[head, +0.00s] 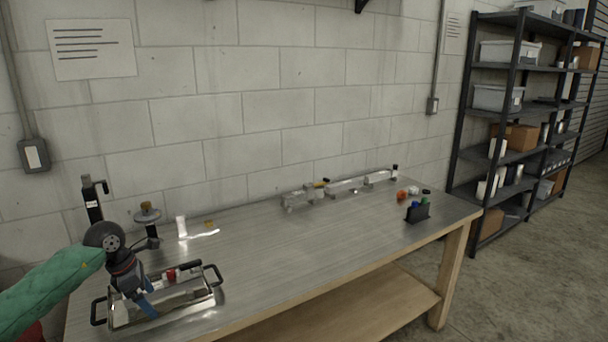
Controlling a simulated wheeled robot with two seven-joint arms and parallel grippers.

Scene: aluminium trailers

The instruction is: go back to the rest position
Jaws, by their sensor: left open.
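My left arm comes in from the left in a green sleeve. Its gripper (147,298) is open, with blue fingertips, low over the left part of a metal tray (205,298) with black handles. I cannot tell whether the fingertips touch the tray. A small red and black item (171,275) is at the tray's far side, beside the gripper. Nothing shows held between the fingers. My right gripper is not in view.
The tray is on a metal-topped workbench (290,250). Aluminium pieces (305,197) lie along its back edge. A dark holder (417,213) with coloured items and small orange parts (402,195) are at the right. A black stand (93,200) is at the left. The bench middle is clear.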

